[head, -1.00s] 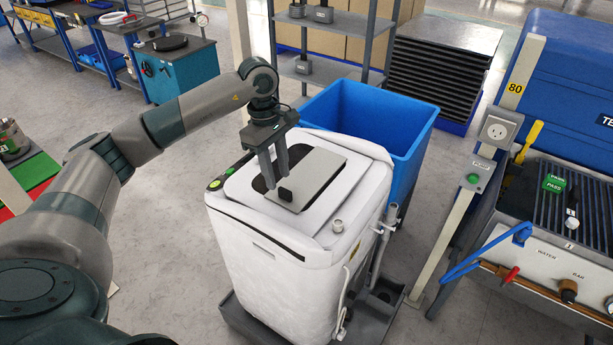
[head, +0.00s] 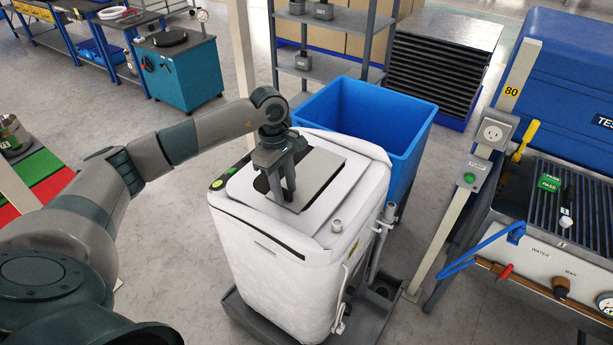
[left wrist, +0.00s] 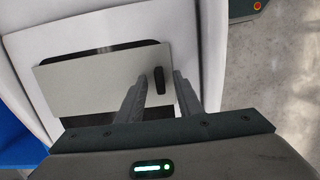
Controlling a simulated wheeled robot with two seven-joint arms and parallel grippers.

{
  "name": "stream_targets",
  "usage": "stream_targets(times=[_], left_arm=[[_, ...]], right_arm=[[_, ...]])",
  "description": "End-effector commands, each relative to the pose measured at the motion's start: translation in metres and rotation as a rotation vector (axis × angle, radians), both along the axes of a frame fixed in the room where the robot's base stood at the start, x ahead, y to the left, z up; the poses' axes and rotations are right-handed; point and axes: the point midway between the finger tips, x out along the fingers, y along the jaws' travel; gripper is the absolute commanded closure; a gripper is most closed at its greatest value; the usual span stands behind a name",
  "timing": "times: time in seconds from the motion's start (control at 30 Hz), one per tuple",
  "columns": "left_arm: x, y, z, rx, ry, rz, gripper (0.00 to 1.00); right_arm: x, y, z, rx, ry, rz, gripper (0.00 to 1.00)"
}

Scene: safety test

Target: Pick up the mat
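A flat grey panel with a small black knob, the most mat-like thing near my gripper, lies on top of the white machine (head: 270,265). The panel (head: 318,178) partly covers a dark opening there. In the left wrist view the panel (left wrist: 100,83) shows whole, with its knob (left wrist: 159,80) near the right end. My left gripper (head: 284,200) points down over the panel's near end. Its fingers (left wrist: 159,84) are apart, one on each side of the knob, with gaps visible. In the head view the fingers hide the knob. My right gripper is not in view.
A blue bin (head: 365,115) stands behind the white machine. A post with a socket box (head: 495,132) and a blue test bench (head: 570,70) are at the right. Red and green mat-like pieces (head: 38,172) lie at the left.

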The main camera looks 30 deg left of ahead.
Motion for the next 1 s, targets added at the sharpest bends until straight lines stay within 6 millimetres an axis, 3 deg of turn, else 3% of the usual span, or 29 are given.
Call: stream_targets(times=[0.27, 0.43, 1.0], left_arm=[[0.0, 0.0, 0.0, 0.0, 0.0, 0.0, 0.67], [0.0, 0.0, 0.0, 0.0, 0.0, 0.0, 1.0], [0.002, 0.001, 0.011, 0.001, -0.005, 0.0, 1.0]], right_arm=[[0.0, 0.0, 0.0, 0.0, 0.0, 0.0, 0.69], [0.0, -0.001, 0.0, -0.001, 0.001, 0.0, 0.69], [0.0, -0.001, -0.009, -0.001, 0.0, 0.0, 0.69]])
